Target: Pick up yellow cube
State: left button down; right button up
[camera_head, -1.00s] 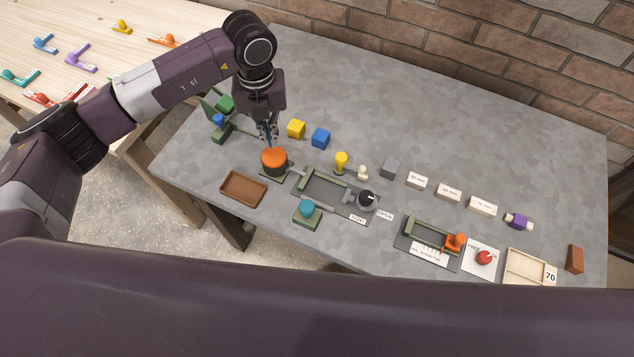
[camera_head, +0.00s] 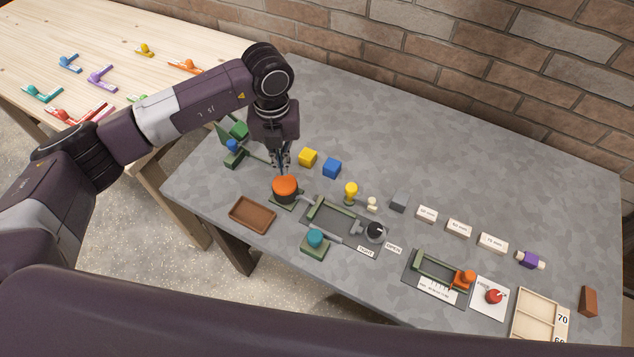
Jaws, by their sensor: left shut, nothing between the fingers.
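My right gripper is not in view.
A green fixture (camera_head: 236,150) stands left of my gripper. A brown tray (camera_head: 253,214), a teal knob (camera_head: 315,238), a green vise-like frame (camera_head: 333,215) and a yellow knob (camera_head: 351,190) stand nearby. The table's back strip is clear.

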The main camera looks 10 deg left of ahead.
aim_at(307, 157)
jog(key=i+j+z, duration=0.1)
jog(key=j+z, duration=0.7)
jog(key=j, duration=0.25)
jog(key=j+z, duration=0.4)
jog(key=j, duration=0.15)
